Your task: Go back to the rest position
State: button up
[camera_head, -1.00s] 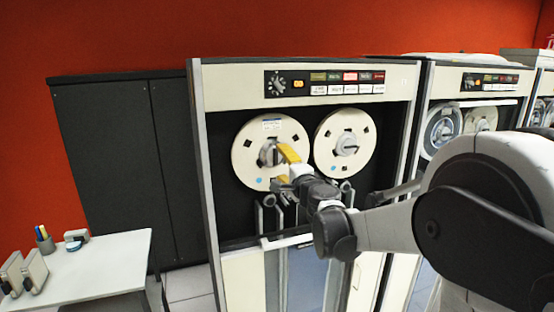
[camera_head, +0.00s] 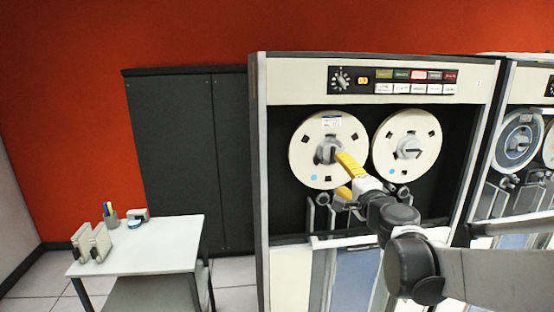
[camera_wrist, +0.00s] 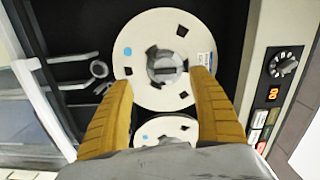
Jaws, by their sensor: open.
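My gripper (camera_head: 347,178) has yellow fingers and is open and empty. It is in front of the tape cabinet (camera_head: 262,150), near the lower right of the left tape reel (camera_head: 305,150). In the wrist view my gripper's fingers (camera_wrist: 160,92) are spread wide, with the cream reel (camera_wrist: 152,92) and its grey hub (camera_wrist: 168,68) seen between and beyond them. The hub shows clear of both fingers. My dark arm reaches in from the right in the head view.
The right reel (camera_head: 408,140) sits beside the left one, under a button panel (camera_head: 394,80). A white table (camera_head: 150,250) with a pen cup (camera_head: 111,218) and boxes (camera_head: 92,242) stands at left. A dark cupboard (camera_head: 185,160) is behind. Another tape machine (camera_head: 515,150) stands at right.

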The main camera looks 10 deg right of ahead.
jog(key=s+a+f+n+g+y+b, duration=0.1)
jog(key=s+a+f+n+g+b, duration=0.2)
jog(key=s+a+f+n+b, duration=0.4)
jog(key=s+a+f+n+g+y+b, duration=0.2)
jog(key=s+a+f+n+g+b, duration=0.15)
jog(key=s+f, duration=0.7)
jog(key=s+d+f+n+g+h+b, duration=0.2)
jog(key=s+f+b, duration=0.1)
jog(key=s+f, duration=0.4)
jog(key=s+d+f+n+g+h+b, duration=0.2)
jog(key=s+d+f+n+b, duration=0.1)
jog(key=s+f, duration=0.5)
jog(key=shift+f+h, duration=0.3)
jog(key=shift+f, duration=0.55)
jog(key=shift+w, duration=0.1)
